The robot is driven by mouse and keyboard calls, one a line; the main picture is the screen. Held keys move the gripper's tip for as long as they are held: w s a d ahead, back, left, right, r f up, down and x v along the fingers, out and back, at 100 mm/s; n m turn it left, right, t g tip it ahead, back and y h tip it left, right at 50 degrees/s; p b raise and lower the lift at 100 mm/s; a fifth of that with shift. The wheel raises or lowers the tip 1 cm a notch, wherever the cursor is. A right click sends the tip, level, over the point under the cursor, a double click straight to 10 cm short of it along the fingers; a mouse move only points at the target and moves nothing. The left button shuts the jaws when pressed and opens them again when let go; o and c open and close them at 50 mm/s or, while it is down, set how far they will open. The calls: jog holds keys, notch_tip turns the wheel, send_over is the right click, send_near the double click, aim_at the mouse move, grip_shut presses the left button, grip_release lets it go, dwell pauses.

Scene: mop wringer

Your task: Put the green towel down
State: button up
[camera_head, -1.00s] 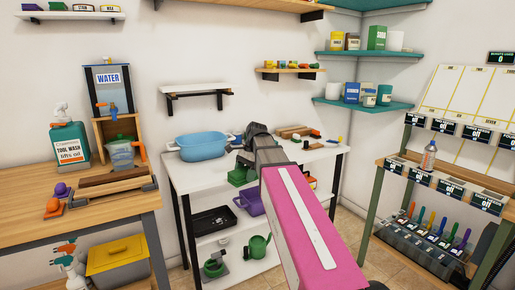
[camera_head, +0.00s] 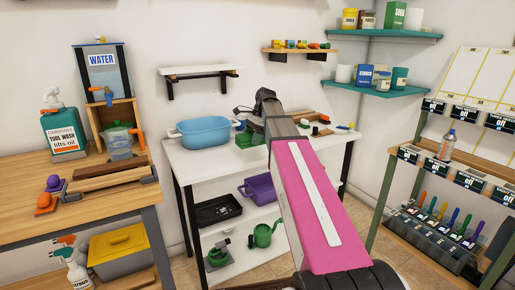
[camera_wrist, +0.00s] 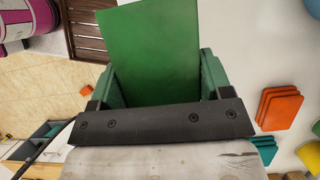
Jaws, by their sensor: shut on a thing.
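The green towel (camera_wrist: 153,45) is a flat green sheet in the wrist view, rising between the two green fingers of my gripper (camera_wrist: 162,82). My gripper is shut on it. In the head view my gripper (camera_head: 250,139) shows as green shapes below the dark wrist, over or at the white table (camera_head: 215,172). There I cannot separate towel from fingers, and part is hidden behind my pink arm. Whether the towel touches a surface is unclear.
A blue tub (camera_head: 204,133) stands left of my gripper on the white table. Orange folded pieces (camera_wrist: 279,108) lie right of the towel in the wrist view. A small shelf (camera_head: 201,72) is on the wall behind. A wooden bench (camera_head: 75,220) is at the left.

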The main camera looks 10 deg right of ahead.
aim_at(257, 154)
jog(key=shift+w+d+f, duration=0.3)
jog(key=shift+d+f, duration=0.15)
jog(key=shift+d, duration=0.2)
jog(key=shift+w+d+f, duration=0.3)
jog(key=shift+d+f, duration=0.1)
jog(key=shift+d, duration=0.2)
jog(key=shift+f, duration=2)
jog(key=o, duration=1)
jog(key=shift+f, duration=0.15)
jog(key=shift+c, duration=0.2)
jog(key=v, duration=1.2)
jog(key=shift+r, duration=0.25)
